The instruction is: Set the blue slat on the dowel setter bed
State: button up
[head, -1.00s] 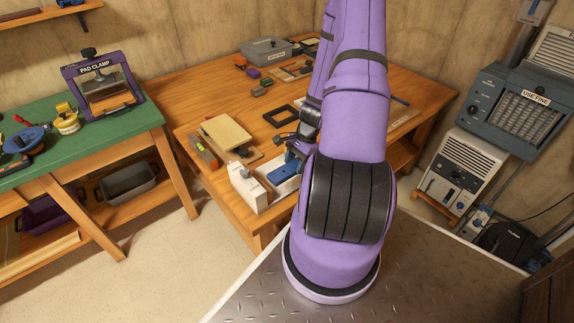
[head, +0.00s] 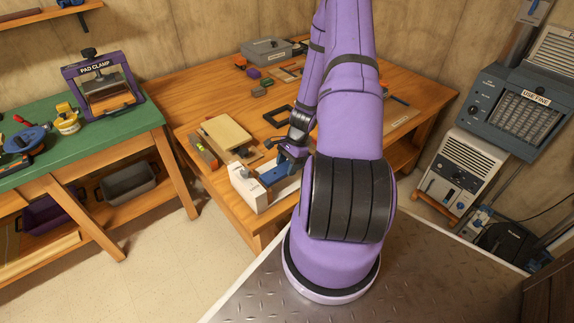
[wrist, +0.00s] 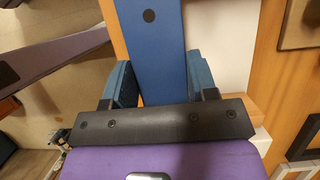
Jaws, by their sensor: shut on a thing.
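The blue slat (head: 273,174) is in my gripper (head: 284,163), over the front left corner of the wooden bench. In the wrist view the blue slat (wrist: 156,50) runs away from the gripper, with a dark round spot near its far part. The teal fingers of my gripper (wrist: 160,86) flank it on both sides. A white block-like device (head: 247,187) with small labels, apparently the dowel setter, stands at the bench corner. A pale surface (wrist: 222,45) shows beneath and right of the slat. Whether the slat touches it, I cannot tell. My arm hides part of the device.
A pale board (head: 227,132) and a level-like tool (head: 203,150) lie just behind the device. A black frame (head: 279,116) lies on the bench, with a grey case (head: 266,50) at the back. A green bench (head: 130,130) with a pad clamp (head: 100,83) stands at left.

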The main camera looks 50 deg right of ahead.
jog(key=shift+f, duration=0.15)
jog(key=o, duration=1)
jog(key=shift+c, duration=0.2)
jog(key=shift+d, duration=0.1)
